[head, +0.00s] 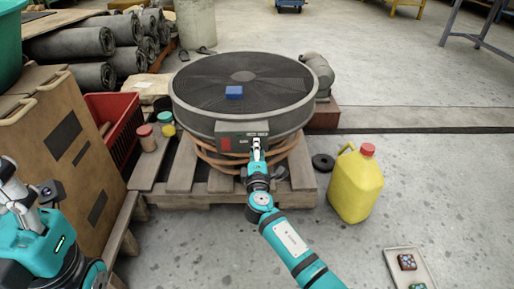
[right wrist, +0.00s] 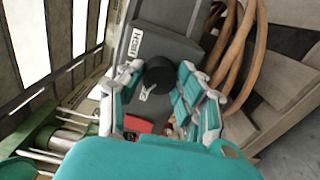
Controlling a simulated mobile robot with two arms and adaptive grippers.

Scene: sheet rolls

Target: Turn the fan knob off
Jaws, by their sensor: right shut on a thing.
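The fan is a wide grey drum with a dark round grille (head: 200,88), lying face up on a wooden pallet. Its control box (head: 230,128) is on the near side and has a red patch at left. In the right wrist view, the round black fan knob (right wrist: 159,73) stands out from the grey box face, near white labels. My right gripper (head: 257,146) is at the control box; its fingers (right wrist: 160,88) are on both sides of the knob and shut on it. In the head view, the gripper hides the knob. My left gripper (head: 18,190) is at the left edge, partly cut off, its fingers unclear.
A blue block (head: 234,92) lies on the grille. An orange hose (head: 220,160) coils around the fan's base. A yellow jug (head: 356,187) stands right of the pallet (head: 180,188). A red crate (head: 117,127) and small jars are at left. Floor at right is mostly clear.

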